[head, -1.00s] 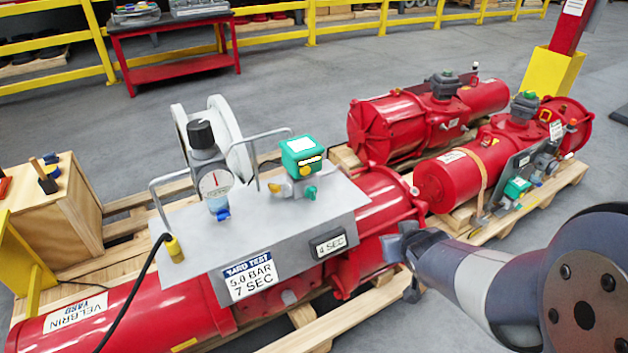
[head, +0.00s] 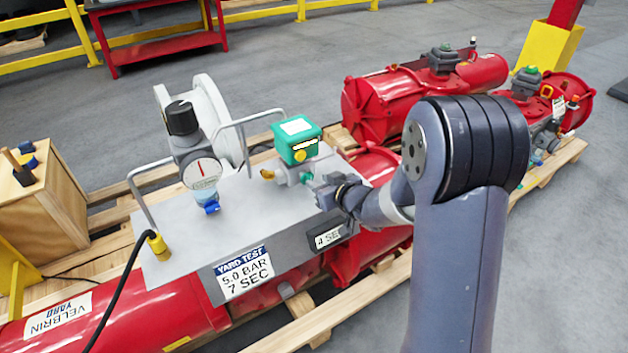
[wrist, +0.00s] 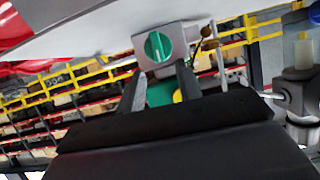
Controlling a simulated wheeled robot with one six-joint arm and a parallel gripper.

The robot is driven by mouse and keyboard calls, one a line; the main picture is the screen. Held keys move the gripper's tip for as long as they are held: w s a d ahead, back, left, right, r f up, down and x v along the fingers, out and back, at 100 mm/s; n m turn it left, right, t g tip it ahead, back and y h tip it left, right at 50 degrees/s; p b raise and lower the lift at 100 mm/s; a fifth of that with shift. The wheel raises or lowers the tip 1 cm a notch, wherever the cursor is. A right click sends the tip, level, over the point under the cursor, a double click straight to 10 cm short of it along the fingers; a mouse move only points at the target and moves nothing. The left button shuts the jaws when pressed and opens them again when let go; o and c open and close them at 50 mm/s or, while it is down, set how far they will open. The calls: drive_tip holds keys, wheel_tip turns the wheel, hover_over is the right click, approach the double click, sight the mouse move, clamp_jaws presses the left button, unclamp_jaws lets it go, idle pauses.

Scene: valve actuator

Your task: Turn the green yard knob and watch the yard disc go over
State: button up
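The green yard knob (wrist: 158,47) sits on a small grey block in the wrist view, just ahead of my fingertips. My gripper (wrist: 160,76) is open, with its two dark fingers apart and the knob beyond their tips.
A pressure gauge (head: 203,174) with a black knob (head: 182,118) stands left on the grey plate (head: 165,262). A metal hoop handle (head: 268,118) rises behind the green box. A black cable (head: 119,295) runs at left. Other red actuators (head: 385,105) lie behind.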

sight(311, 178)
drive_tip(key=shift+x, duration=1.9)
drive_tip(key=shift+c, duration=0.4)
clamp_jaws()
